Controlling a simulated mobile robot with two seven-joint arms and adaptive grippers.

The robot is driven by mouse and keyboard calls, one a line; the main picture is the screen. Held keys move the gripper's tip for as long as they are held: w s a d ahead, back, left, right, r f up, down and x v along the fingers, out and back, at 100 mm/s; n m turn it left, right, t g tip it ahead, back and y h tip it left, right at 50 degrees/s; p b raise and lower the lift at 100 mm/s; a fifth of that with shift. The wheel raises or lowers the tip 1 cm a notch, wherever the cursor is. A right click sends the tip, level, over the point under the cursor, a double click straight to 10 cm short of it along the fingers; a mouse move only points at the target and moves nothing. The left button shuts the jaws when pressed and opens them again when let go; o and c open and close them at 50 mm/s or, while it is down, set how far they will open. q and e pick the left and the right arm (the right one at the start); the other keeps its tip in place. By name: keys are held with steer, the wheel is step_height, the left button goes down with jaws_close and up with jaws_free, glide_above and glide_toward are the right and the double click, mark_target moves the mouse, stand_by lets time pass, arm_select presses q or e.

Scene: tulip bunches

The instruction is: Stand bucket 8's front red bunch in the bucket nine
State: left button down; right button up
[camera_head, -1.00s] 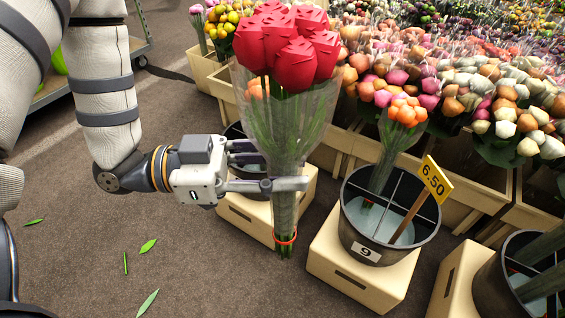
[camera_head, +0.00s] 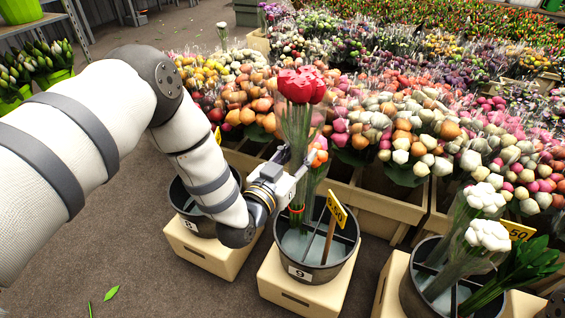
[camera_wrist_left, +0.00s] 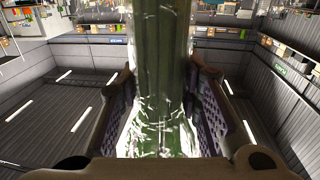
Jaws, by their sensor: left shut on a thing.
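My left gripper (camera_head: 290,180) is shut on the wrapped stems of the red bunch (camera_head: 301,86), which is upright. The same stems (camera_wrist_left: 163,75) fill the space between the fingers in the left wrist view. The foot of the bunch, with its red band, shows against the rear left of bucket nine (camera_head: 300,273); whether it touches the bottom cannot be told. An orange bunch (camera_head: 320,157) stands at the back of bucket nine, partly behind the red one. Bucket 8 (camera_head: 180,197) is to the left, largely hidden by my left arm. My right gripper is out of view.
A yellow price sign (camera_head: 337,210) on a stick stands in bucket nine, close to the gripper. Bucket nine has dividers and open front compartments. A bucket with white bunches (camera_head: 486,236) stands at the right. Crates of flowers (camera_head: 375,198) stand close behind.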

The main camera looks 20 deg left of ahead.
mark_target(292, 220)
arm_select(q)
steer(key=shift+f, duration=0.1)
step_height(292, 220, down, 21)
steer(key=b, duration=1.3)
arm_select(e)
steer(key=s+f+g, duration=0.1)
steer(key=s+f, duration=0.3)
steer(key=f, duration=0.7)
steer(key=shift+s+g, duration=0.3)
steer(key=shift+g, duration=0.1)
arm_select(q)
steer(key=shift+f, duration=0.1)
steer(key=shift+f+b, duration=0.5)
steer(key=shift+c, duration=2.2)
jaws_free()
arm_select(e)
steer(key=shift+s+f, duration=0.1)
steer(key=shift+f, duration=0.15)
